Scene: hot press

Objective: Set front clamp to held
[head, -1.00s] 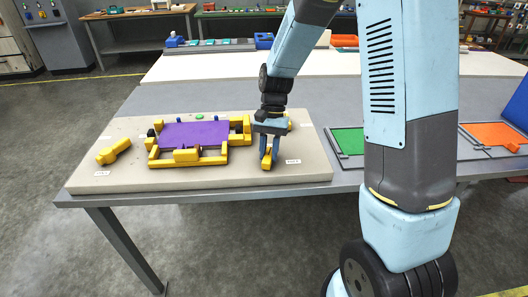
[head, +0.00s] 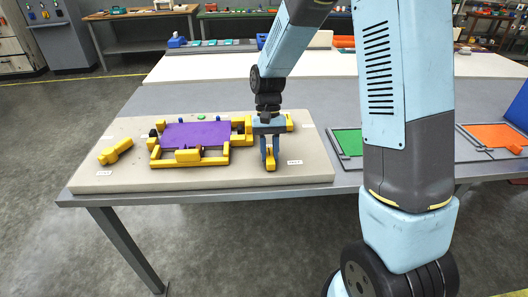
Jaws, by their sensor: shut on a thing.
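A yellow frame (head: 153,157) with a purple sheet (head: 195,134) in it lies on a pale board (head: 120,185). A yellow block (head: 188,156) sits at the middle of the frame's front edge. My gripper (head: 270,160) points down just right of the frame. Its fingers are shut on a small yellow handle (head: 271,164) near the board's front right. The fingers hide part of the handle. Which yellow part is the front clamp, I cannot tell, since the labels are too small to read.
Another yellow handle (head: 115,151) lies at the board's left, with a white label (head: 104,173) near it. A second label (head: 295,162) is right of my gripper. A green panel (head: 349,142) and an orange panel (head: 495,135) lie to the right. My arm blocks part of the table.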

